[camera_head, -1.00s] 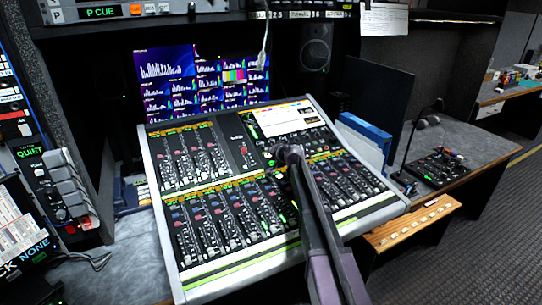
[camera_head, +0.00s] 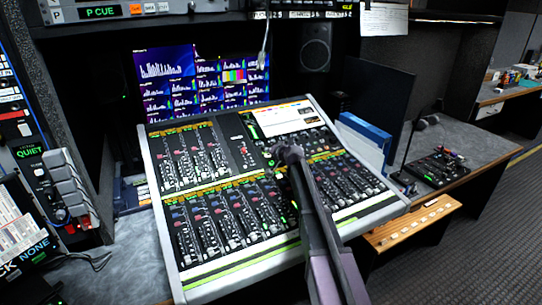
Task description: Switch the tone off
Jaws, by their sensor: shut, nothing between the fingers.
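The mixing console (camera_head: 240,275) stands on the desk in the middle, with rows of faders, knobs and small lit buttons. My gripper (camera_head: 286,151) is shut and empty. Its tip is over the upper middle of the console, close to the knobs below the console's small screen (camera_head: 284,117). I cannot tell whether the tip touches the panel. My gripper and arm hide part of the console's centre and lower right. No control labelled for the tone is readable at this size.
A monitor (camera_head: 168,68) with bar graphs and colour bars stands behind the console. A blue binder (camera_head: 366,127) is to its right, beside a gooseneck microphone (camera_head: 418,130). A rack unit with a green QUIET display (camera_head: 30,152) is at the left. A wooden ledge (camera_head: 412,222) lies at right.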

